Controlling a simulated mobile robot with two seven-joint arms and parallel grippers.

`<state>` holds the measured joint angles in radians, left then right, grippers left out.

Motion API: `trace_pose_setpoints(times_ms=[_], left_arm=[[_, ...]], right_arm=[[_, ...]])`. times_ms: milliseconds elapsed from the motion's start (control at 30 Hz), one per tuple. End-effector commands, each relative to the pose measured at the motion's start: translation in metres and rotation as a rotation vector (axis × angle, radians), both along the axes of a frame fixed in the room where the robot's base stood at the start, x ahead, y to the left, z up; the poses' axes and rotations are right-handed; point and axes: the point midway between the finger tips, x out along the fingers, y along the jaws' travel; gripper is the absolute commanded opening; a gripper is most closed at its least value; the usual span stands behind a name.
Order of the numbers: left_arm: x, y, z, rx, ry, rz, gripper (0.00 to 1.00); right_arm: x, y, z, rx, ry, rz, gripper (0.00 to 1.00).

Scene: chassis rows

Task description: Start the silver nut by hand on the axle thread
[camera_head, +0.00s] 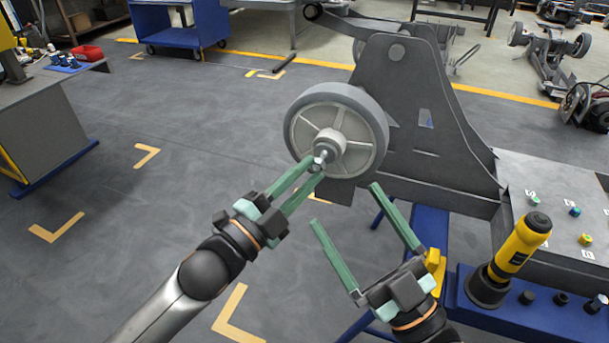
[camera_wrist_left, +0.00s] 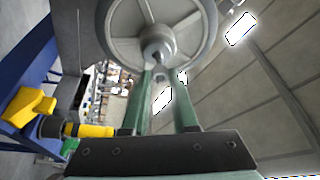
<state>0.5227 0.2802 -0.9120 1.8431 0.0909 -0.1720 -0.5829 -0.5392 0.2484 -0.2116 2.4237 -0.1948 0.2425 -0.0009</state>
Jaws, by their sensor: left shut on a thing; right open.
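The grey wheel (camera_head: 309,122) hangs on the side of the dark chassis plate (camera_head: 385,70), its hub facing me. The axle end (camera_head: 327,151) sticks out of the hub. My left gripper (camera_head: 314,171) is shut on a small silver nut (camera_head: 319,159) at the axle end. Whether the nut sits around the thread or just in front of it I cannot tell. In the left wrist view the fingers reach to the hub's middle (camera_wrist_left: 157,50), and the fingertips partly hide the nut. My right gripper (camera_head: 343,205) is open and empty, below and right of the wheel.
A yellow and black power tool (camera_head: 522,243) stands upright in a holder on the blue bench at right. Small coloured parts lie on a grey panel (camera_head: 545,190) behind it. The floor at left (camera_head: 150,200) is clear.

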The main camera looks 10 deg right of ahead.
Motion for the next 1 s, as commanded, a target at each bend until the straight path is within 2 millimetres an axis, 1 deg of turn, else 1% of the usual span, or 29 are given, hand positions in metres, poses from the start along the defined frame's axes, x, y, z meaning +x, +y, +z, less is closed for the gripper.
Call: trace_pose_setpoints(times_ms=[600,1000], left_arm=[[0.01,-0.007,0.0,0.001,-0.001,0.0,0.0],[0.011,-0.008,0.0,0.0,0.0,-0.001,0.0]], right_arm=[[0.0,0.0,0.0,0.0,0.0,0.0,1.0],[0.0,0.0,0.0,0.0,0.0,0.0,1.0]])
